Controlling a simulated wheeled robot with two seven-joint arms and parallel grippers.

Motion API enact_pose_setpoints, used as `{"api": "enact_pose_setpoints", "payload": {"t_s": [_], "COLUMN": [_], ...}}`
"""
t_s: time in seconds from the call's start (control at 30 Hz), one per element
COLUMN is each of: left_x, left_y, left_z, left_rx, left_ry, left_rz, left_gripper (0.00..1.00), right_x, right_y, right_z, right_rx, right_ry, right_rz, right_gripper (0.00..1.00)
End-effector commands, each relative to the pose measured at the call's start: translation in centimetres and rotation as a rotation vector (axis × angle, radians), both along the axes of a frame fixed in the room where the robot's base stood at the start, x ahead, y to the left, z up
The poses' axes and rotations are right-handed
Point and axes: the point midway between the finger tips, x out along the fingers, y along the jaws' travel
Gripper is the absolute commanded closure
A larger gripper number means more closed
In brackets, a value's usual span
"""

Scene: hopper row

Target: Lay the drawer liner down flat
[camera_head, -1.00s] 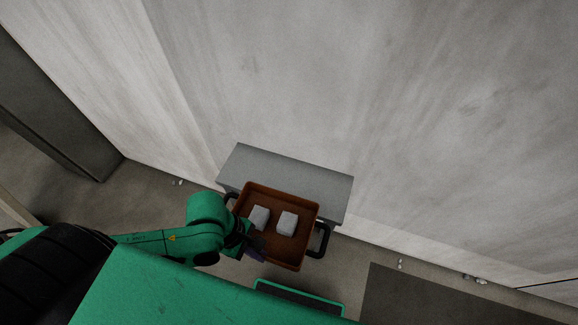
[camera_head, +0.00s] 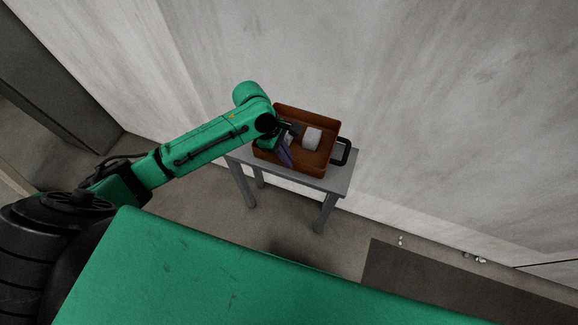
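My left gripper (camera_head: 289,133) reaches in from the left, over the left part of an orange-brown tray (camera_head: 323,177). A small dark purple piece (camera_head: 285,155) shows right below the gripper, inside the tray's outline. I cannot tell whether it is the drawer liner, held in the fingers, or part of the gripper. The fingers are too small and dark to show open or shut. No other thing here looks like a liner. My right gripper is not in view.
A white block (camera_head: 312,138) lies in the tray; the gripper hides much of the tray's left side. The tray, with a black handle (camera_head: 346,152) on its right, is on a grey table (camera_head: 335,186) by the pale wall (camera_head: 420,100). A dark mat (camera_head: 440,290) lies on the floor.

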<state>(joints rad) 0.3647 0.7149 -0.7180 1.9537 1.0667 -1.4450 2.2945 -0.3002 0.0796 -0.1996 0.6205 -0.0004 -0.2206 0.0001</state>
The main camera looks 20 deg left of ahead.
Motion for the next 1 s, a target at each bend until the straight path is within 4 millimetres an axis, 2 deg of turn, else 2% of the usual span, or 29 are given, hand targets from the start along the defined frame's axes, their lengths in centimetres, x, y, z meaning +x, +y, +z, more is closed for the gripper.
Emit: {"api": "enact_pose_setpoints", "payload": {"t_s": [0.07, 0.43, 0.6, 0.9, 0.97, 1.0], "left_x": [0.9, 0.7, 0.7, 1.0, 1.0, 1.0], "left_y": [-0.1, -0.1, -0.1, -0.1, -0.1, -0.1], "left_z": [0.2, -3.5, -6.6, -7.0, -7.1, -7.1], "left_rx": [-0.002, -0.002, 0.0, -0.001, 0.0, 0.0], "left_ry": [-0.005, -0.002, -0.002, -0.004, -0.001, -0.001], "left_rz": [0.0, 0.0, 0.001, 0.0, -0.001, -0.001], "left_gripper": [1.0, 1.0, 1.0, 1.0, 0.8, 0.65], "right_x": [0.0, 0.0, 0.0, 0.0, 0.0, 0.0], "right_y": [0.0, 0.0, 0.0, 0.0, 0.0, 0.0], "right_z": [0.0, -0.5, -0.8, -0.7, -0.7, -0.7], "right_rx": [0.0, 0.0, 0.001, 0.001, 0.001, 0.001], "right_ry": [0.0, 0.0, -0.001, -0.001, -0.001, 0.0], "right_rz": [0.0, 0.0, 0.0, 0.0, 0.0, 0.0], "right_gripper": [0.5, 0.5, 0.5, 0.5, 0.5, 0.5]}}
